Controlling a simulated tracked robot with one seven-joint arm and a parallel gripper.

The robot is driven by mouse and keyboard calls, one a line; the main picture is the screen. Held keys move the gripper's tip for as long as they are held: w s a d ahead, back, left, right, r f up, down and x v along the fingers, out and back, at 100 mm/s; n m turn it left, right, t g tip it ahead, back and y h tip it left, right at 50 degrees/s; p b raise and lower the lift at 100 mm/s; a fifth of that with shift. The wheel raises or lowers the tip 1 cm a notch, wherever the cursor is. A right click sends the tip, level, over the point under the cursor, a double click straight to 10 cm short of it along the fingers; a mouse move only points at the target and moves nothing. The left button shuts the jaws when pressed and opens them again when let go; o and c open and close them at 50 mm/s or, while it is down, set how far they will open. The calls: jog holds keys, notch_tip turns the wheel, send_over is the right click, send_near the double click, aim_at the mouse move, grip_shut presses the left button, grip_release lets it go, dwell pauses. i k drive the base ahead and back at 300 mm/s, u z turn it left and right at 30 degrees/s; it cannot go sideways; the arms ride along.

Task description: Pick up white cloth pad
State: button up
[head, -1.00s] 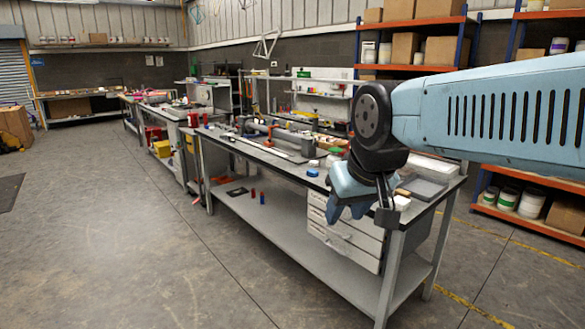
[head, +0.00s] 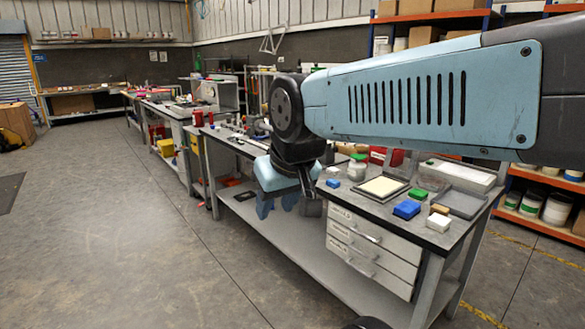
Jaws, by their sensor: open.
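A small white block-like pad (head: 438,222) lies near the front right corner of the workbench top (head: 400,230), in the head view. It looks like the white cloth pad, but its material is too small to tell. My gripper (head: 287,203) points down at the bench's front edge, left of the drawers and well to the left of the pad. Its blue fingers are apart and nothing shows between them. My arm crosses above the bench and hides part of its back.
Beside the pad are a blue block (head: 406,209), a green block (head: 418,193), a brown block (head: 439,209) and a grey tray (head: 458,202). A framed cream square (head: 382,187) and a white jar (head: 357,168) stand farther left. The floor in front is clear.

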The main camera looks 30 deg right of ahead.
aim_at(334, 171)
jog(key=i, duration=1.05)
jog(key=z, duration=0.9)
jog(key=i, duration=0.75)
jog(key=z, duration=0.5)
jog(key=k, duration=0.7)
jog(key=z, duration=0.25)
jog(key=i, duration=0.75)
jog(key=u, duration=0.15)
